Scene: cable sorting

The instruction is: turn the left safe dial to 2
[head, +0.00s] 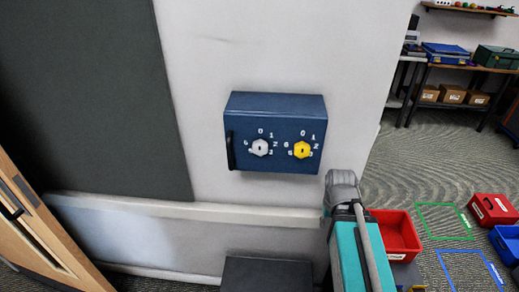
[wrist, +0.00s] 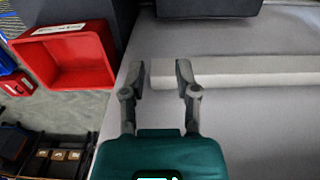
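The dark blue safe (head: 276,130) is fixed to the white wall, with a dark handle at the left of its front. The left dial (head: 260,148) is a pale grey knob ringed by white numerals. A yellow dial (head: 302,150) with its own numerals is to its right. Which number the left dial points at is too small to tell. My gripper (wrist: 156,77) is open and empty in the wrist view, its two fingers apart in front of the wall and rail. The safe and dials do not show there. In the head view my arm stands right of and below the safe.
A pale rail (head: 200,211) runs along the wall below the safe. A dark box (head: 265,270) stands beneath it. A red bin (head: 396,236) is on the right. A wooden door (head: 40,235) is at the left. The wall directly before the safe is clear.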

